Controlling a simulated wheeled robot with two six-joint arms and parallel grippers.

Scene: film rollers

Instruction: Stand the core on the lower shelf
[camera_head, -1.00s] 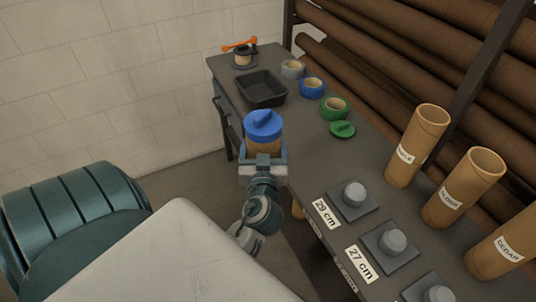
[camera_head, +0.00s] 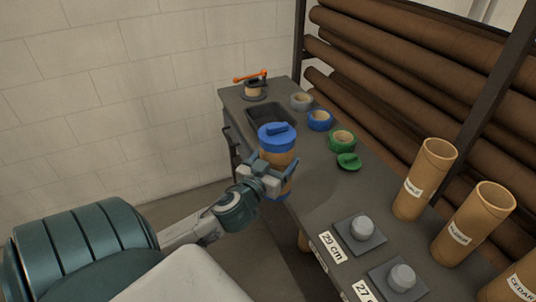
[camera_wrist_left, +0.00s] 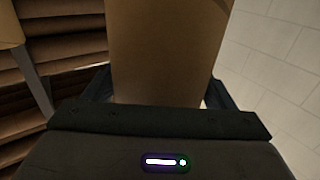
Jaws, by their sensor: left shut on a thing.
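The core, a brown cardboard tube (camera_head: 276,160) with a blue cap (camera_head: 277,136) on top, stands roughly upright in my left gripper (camera_head: 274,174). More blue shows at its lower end. The left gripper is shut around the tube's side, beside the bench's near left edge. In the left wrist view, the tube (camera_wrist_left: 165,50) fills the middle between the fingers (camera_wrist_left: 160,93). I cannot make out the lower shelf. My right gripper is not in view.
The dark bench (camera_head: 318,190) carries a black tray (camera_head: 270,113), tape rolls (camera_head: 320,120), a green cap (camera_head: 349,162), labelled tubes (camera_head: 425,178) and grey pegs on plates (camera_head: 361,230). Long brown rolls (camera_head: 390,55) lie on a rack behind. Open floor shows left of the bench.

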